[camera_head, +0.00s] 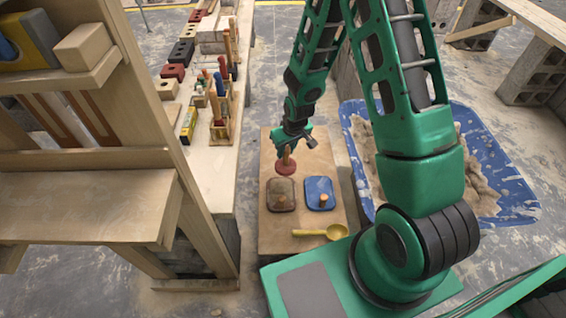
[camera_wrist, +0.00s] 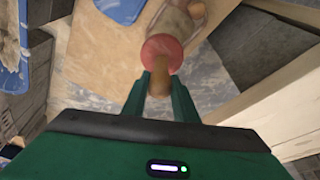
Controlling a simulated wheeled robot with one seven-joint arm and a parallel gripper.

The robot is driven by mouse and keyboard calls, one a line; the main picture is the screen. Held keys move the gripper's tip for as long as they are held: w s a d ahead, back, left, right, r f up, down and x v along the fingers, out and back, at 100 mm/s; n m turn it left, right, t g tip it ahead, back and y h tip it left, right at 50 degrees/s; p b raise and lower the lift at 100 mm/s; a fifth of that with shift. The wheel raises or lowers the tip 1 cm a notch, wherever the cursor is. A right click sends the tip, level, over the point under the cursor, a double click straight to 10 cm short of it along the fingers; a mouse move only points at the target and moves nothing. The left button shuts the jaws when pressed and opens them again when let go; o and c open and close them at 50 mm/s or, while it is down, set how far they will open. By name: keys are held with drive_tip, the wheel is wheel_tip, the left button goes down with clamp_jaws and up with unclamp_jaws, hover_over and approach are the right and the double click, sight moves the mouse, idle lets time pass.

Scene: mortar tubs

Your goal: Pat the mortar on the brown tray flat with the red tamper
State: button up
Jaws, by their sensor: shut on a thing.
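My gripper (camera_head: 291,144) is shut on the wooden handle of the red tamper (camera_head: 286,167). In the wrist view, my gripper (camera_wrist: 160,82) has its two fingers around the handle, with the red disc (camera_wrist: 162,49) beyond them. The disc faces down at the far edge of the brown tray (camera_head: 281,188); whether it touches the tray is unclear. The brown tray holds a grey-brown layer with a small tan piece near its front. It also shows in the wrist view (camera_wrist: 178,22), partly hidden by the disc.
A blue tray (camera_head: 319,186) with a small tan piece is right of the brown tray. A yellow scoop (camera_head: 334,232) lies in front on the same board (camera_head: 267,231). A big blue tub (camera_head: 500,182) of mortar stands right. A bench with bricks and a tool rack (camera_head: 221,132) is left.

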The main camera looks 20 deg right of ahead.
sight(281, 169)
drive_tip(key=shift+n, duration=0.6)
drive_tip(key=f, duration=0.1)
drive_tip(key=s+a+f, duration=0.1)
drive_tip(key=f, duration=0.1)
drive_tip(key=a+f, duration=0.1)
drive_tip(key=shift+s+a+f, duration=0.15)
drive_tip(key=shift+s+f, duration=0.1)
drive_tip(key=shift+f, duration=1.55)
wheel_tip(281, 169, down, 5)
drive_tip(key=shift+r, duration=0.15)
drive_tip(key=shift+r, duration=0.8)
drive_tip(key=shift+a, duration=0.1)
